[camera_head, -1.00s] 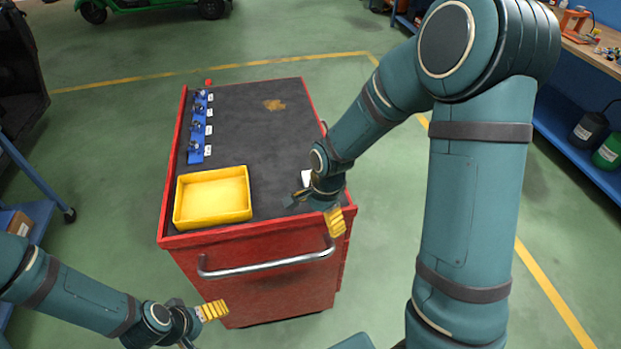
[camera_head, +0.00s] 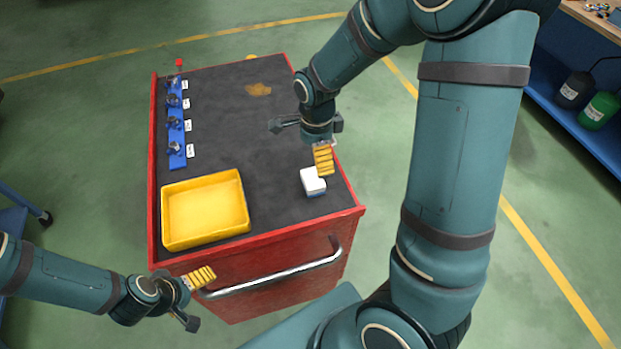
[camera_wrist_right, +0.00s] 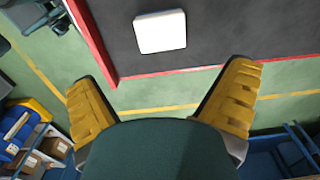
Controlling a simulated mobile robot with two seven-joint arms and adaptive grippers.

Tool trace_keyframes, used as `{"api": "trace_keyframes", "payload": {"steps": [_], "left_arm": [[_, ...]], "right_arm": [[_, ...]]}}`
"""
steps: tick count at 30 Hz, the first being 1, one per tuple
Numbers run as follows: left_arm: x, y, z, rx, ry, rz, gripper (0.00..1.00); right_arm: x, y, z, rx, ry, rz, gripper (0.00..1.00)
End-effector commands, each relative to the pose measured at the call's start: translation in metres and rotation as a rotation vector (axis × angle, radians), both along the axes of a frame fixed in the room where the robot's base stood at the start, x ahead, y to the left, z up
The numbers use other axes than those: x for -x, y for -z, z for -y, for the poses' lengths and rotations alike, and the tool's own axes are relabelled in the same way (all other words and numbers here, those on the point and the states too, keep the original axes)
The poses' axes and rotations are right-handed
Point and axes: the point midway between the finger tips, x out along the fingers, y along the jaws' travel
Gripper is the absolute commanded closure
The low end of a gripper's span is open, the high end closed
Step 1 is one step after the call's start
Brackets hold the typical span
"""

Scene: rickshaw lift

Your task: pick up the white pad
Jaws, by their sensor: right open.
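The white pad (camera_head: 312,181) is a small block, white on top with a bluish lower side. It lies on the dark top of the red cart, near the right front corner. It also shows in the right wrist view (camera_wrist_right: 160,31), at the top and beyond the fingers. My right gripper (camera_head: 323,160) is above the cart's right side, just behind the pad. Its yellow fingers (camera_wrist_right: 160,78) are spread wide with nothing between them. My left gripper (camera_head: 201,277) is by the cart's front edge, left of the handle; its opening cannot be made out.
A yellow tray (camera_head: 205,210) stands at the cart's front left. A blue strip with several small fittings (camera_head: 176,130) lies along the left edge. A metal handle (camera_head: 275,282) sticks out in front. The cart top's middle (camera_head: 225,125) is clear except for a brown stain.

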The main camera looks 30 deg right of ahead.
Motion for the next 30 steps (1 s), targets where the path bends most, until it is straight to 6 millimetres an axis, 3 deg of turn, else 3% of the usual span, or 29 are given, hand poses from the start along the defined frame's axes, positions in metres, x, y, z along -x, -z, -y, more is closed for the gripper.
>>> {"api": "trace_keyframes", "payload": {"steps": [1, 6, 14, 21, 30], "left_arm": [[0.000, 0.003, 0.000, 0.000, 0.000, 0.000, 0.09], [0.000, 0.007, 0.000, -0.001, 0.000, 0.000, 0.09], [0.000, 0.008, 0.000, -0.002, -0.001, 0.001, 0.09], [-0.001, 0.012, 0.001, -0.002, -0.001, 0.001, 0.09], [-0.001, 0.012, 0.001, -0.002, -0.001, 0.001, 0.09]], "right_arm": [[0.001, 0.012, 0.000, 0.000, 0.000, -0.005, 0.00], [0.000, 0.038, 0.000, 0.000, 0.000, -0.003, 0.00], [0.000, 0.055, -0.001, 0.000, -0.001, -0.002, 0.00], [-0.003, 0.089, -0.006, -0.001, 0.000, -0.003, 0.00], [-0.003, 0.100, -0.006, -0.002, -0.001, 0.001, 0.00]]}}
